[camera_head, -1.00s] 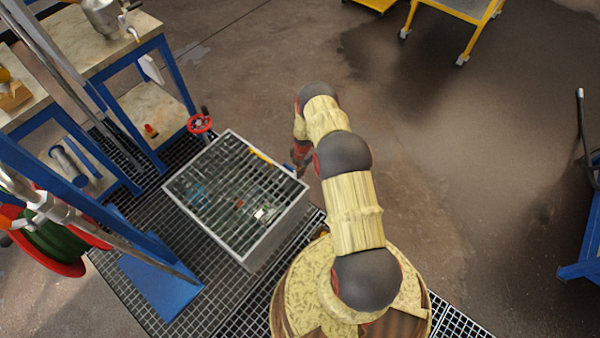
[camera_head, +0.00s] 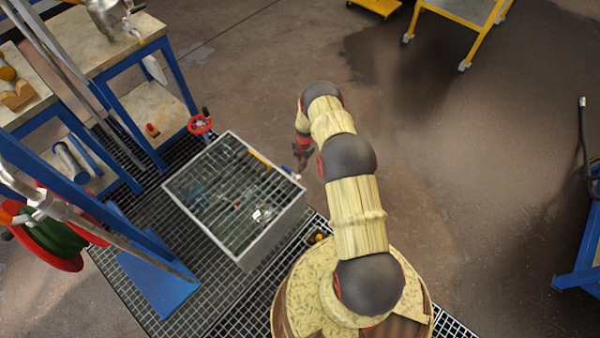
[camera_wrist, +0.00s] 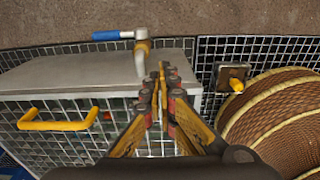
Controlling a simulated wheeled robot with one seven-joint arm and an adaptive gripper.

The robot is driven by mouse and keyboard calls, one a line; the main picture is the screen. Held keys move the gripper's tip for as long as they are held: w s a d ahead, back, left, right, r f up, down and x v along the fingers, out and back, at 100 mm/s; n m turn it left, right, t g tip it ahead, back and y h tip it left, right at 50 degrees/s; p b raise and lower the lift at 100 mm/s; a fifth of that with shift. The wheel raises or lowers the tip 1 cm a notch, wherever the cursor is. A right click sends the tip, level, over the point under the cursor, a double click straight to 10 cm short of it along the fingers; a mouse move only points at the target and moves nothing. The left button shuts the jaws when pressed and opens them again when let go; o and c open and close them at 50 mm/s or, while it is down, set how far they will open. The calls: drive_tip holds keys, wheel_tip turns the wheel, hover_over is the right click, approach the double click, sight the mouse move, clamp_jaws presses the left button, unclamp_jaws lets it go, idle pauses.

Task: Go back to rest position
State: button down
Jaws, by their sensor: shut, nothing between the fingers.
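My gripper (camera_wrist: 162,75) shows in the wrist view with its two yellow and dark fingers together and nothing between them. In the head view my gripper (camera_head: 301,165) hangs at the end of my arm, beside the right corner of the metal grate-topped box. In the wrist view the gripper lies in front of the box's grey top edge, and a valve-like fitting with a blue handle (camera_wrist: 120,34) shows just beyond the fingertips. I cannot tell whether the fingers touch anything.
The grate-topped box (camera_head: 183,213) stands on floor grating left of my arm. A red handwheel (camera_head: 199,124) is behind it. Blue-framed benches (camera_head: 165,70) and a hose reel (camera_head: 60,250) stand left. A yellow cart (camera_head: 462,40) is at the back.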

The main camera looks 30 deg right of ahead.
drive_tip(key=w+d+r+p, duration=0.1)
drive_tip(key=d+r, duration=0.1)
drive_tip(key=d, duration=0.4)
drive_tip(key=shift+w+d, duration=0.15)
drive_tip(key=shift+w, duration=0.2)
